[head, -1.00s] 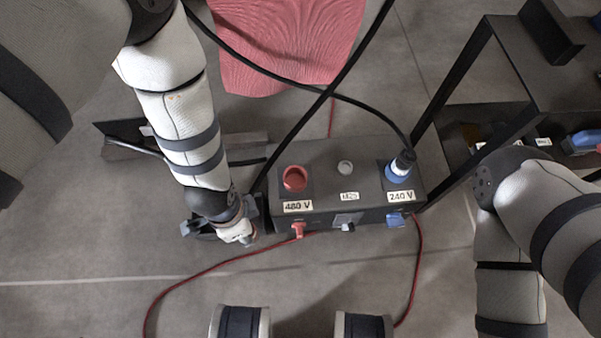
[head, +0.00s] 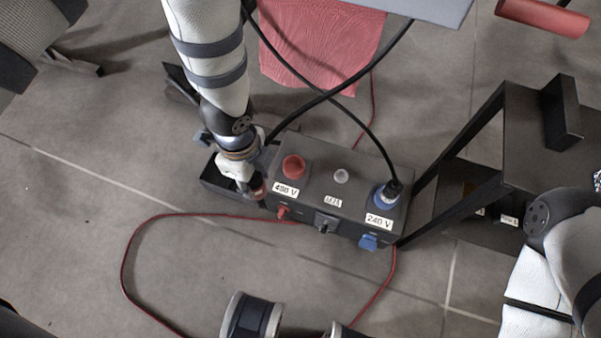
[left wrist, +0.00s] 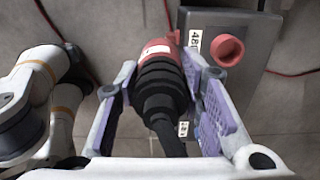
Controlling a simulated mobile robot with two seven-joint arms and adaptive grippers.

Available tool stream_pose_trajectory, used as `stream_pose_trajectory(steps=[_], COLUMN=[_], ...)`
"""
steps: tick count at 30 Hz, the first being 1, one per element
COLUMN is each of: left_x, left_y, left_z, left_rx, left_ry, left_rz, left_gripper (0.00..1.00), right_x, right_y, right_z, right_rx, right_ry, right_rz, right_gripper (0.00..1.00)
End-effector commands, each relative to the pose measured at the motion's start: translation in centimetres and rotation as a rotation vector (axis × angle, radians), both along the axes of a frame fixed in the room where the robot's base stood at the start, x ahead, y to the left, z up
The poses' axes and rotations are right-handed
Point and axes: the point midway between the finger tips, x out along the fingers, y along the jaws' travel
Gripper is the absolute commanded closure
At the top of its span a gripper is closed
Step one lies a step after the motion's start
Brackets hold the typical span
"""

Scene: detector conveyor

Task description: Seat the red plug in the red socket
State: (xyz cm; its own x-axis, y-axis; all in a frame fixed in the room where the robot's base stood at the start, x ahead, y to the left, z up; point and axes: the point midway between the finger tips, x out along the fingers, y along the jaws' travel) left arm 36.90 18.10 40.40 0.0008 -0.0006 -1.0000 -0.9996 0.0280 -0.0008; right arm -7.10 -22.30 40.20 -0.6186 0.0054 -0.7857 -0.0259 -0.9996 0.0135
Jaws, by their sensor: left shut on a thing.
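My left gripper (head: 248,184) is beside the left end of the dark power box (head: 325,172). It is shut on the red plug (left wrist: 160,62), whose black ribbed body and cable lie between the pads in the left wrist view. A bit of the plug's red end (head: 258,189) shows in the head view. The red socket (head: 293,167) is on the box's top above a 480 V label. In the left wrist view the red socket (left wrist: 229,50) is open and empty, right of the plug and apart from it. My right gripper is out of view.
A blue plug connection (head: 387,194) sits at the 240 V end, with a black cable rising from it. A black-framed table (head: 535,125) stands at right. A red cable (head: 122,262) loops on the floor.

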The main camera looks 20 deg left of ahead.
Motion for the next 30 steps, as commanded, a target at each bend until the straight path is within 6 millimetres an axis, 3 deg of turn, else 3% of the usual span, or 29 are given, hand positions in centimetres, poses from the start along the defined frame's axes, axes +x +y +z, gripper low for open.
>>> stream_pose_trajectory(steps=[4,12,16,24,27,30], left_x=[1.5,9.4,11.5,13.7,13.4,13.6], left_y=[-0.2,-2.5,-3.0,-3.6,-3.6,-3.6], left_z=[-0.7,-5.6,-8.3,-10.7,-12.8,-13.0], left_rx=[0.001,0.001,0.002,0.002,0.003,0.002], left_ry=[-0.001,0.006,0.006,0.004,0.007,0.001], left_rz=[-0.010,-0.008,-0.010,-0.010,-0.009,-0.009], left_gripper=[0.97,0.97,0.97,0.97,0.97,0.97], right_x=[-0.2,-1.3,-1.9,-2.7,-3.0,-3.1], right_y=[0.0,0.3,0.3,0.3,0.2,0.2], right_z=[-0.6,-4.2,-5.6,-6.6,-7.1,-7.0], right_rx=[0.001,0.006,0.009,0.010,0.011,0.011], right_ry=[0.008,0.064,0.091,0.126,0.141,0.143], right_rz=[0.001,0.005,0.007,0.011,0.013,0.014], right_gripper=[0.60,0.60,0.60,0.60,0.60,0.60])
